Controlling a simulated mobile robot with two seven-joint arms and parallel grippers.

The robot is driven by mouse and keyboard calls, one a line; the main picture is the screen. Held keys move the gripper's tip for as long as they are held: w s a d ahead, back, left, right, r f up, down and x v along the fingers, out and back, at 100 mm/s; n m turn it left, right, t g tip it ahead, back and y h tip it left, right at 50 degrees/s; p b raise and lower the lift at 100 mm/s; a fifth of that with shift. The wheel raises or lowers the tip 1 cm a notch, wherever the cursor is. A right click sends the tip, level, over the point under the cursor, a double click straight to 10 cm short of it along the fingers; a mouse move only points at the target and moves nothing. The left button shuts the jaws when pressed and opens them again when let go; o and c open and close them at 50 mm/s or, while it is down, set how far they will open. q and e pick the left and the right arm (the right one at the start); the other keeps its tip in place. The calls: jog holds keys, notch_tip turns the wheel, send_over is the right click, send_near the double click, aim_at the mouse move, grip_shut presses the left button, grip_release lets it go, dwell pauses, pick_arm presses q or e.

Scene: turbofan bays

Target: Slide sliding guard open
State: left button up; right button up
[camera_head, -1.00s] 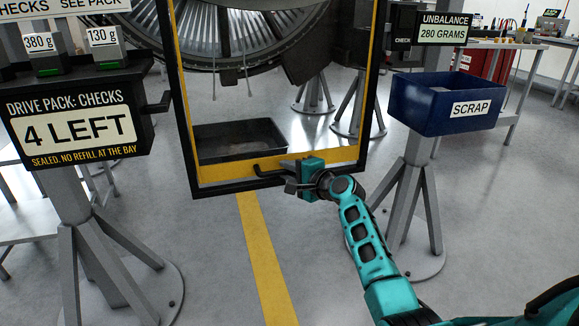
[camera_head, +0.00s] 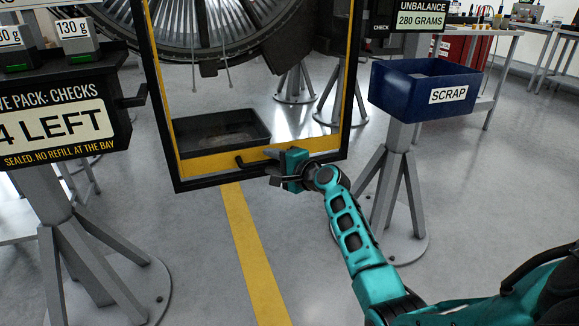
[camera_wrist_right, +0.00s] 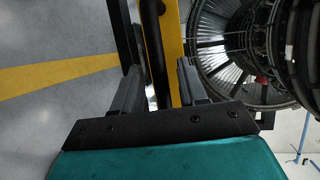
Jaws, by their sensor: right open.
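The sliding guard (camera_head: 215,164) is an upright clear panel in a black frame with a yellow inner border, in front of the engine. Its black bar handle (camera_head: 243,165) runs along the bottom of the frame. My right gripper (camera_head: 276,170) is at the right part of this handle, at the lower edge of the guard. In the right wrist view the gripper (camera_wrist_right: 158,88) is open, and the black handle (camera_wrist_right: 155,45) runs between its two fingers. I cannot tell whether either finger touches it. My left gripper is not in view.
A blue scrap bin (camera_head: 410,95) on a stand is to the right. A black tray (camera_head: 205,138) and the engine (camera_head: 200,30) are behind the guard. The floor in front is clear, with a yellow stripe (camera_head: 245,240).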

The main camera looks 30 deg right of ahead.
pick_arm(q)
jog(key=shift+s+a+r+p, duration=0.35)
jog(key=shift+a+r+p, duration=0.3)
jog(key=shift+p, duration=0.95)
pick_arm(e)
jog(key=v, duration=1.2)
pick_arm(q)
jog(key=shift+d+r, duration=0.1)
pick_arm(e)
jog(key=s+a+f+n+g, duration=0.2)
jog(key=s+a+f+n, duration=0.6)
jog(key=s+a+n, duration=0.15)
jog(key=s+a+f+n+g, duration=0.3)
jog(key=s+a+f+n, duration=0.4)
jog(key=s+a+n, duration=0.3)
pick_arm(q)
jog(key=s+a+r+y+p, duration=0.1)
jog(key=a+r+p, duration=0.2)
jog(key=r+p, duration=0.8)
jog(key=p, duration=0.4)
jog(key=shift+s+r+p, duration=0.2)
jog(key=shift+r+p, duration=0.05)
jog(key=shift+p, duration=0.05)
pick_arm(e)
notch_tip(320, 180, up, 11)
jog(key=s, duration=0.2)
